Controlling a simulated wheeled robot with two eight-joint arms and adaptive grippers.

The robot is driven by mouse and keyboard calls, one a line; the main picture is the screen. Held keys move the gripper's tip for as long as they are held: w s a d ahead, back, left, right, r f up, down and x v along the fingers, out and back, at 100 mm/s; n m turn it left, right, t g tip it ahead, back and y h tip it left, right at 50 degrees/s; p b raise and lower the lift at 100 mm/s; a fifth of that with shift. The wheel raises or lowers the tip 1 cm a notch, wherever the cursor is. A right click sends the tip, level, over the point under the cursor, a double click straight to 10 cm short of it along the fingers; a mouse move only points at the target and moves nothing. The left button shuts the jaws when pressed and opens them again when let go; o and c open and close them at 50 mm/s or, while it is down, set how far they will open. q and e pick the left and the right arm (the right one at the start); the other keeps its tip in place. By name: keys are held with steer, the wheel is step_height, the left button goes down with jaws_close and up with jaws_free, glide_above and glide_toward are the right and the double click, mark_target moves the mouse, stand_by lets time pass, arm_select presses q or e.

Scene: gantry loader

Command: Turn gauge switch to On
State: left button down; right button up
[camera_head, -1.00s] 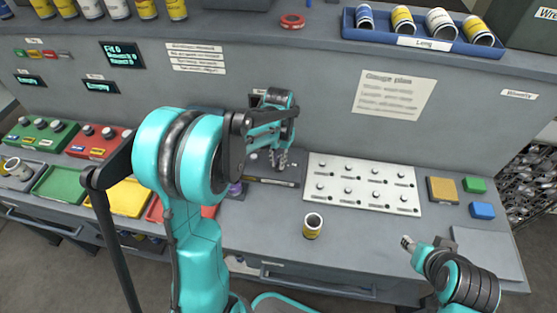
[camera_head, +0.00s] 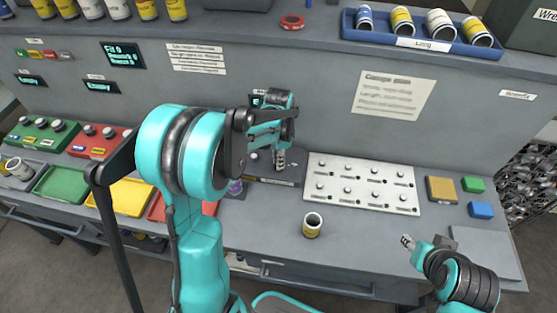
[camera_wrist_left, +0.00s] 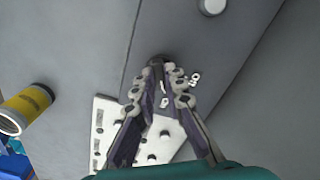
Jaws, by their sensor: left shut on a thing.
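My left gripper (camera_head: 280,162) reaches down from the left arm to the dark gauge panel (camera_head: 262,181) left of the white board. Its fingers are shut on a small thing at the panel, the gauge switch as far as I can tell. The switch itself is hidden by the fingers. In the left wrist view the fingertips (camera_wrist_left: 157,64) meet over the grey surface, with small white marks beside them. My right gripper (camera_head: 406,242) is at the lower right, away from the panel; its jaws are too small to judge.
A white board (camera_head: 335,206) with several small knobs lies right of the panel. Yellow, green and blue blocks (camera_head: 481,210) sit at the right. Colored trays (camera_head: 125,197) line the left. The bench front is mostly clear.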

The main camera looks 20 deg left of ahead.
stand_by(0.4)
arm_select(q)
steer(key=c, duration=1.6)
jaws_free()
step_height(320, 180, up, 12)
steer(key=s+d+n+t, duration=0.2)
steer(key=s+n, duration=0.1)
steer(key=s, duration=0.2)
steer(key=s+d+f+n+t, duration=0.1)
steer(key=s+d+n+t, duration=0.1)
steer(key=s, duration=0.4)
steer(key=s+d+n+t, duration=0.3)
steer(key=s, duration=0.2)
steer(key=shift+s+d+f+n, duration=0.15)
steer(key=shift+d+f+n, duration=0.05)
steer(key=shift+n, duration=0.2)
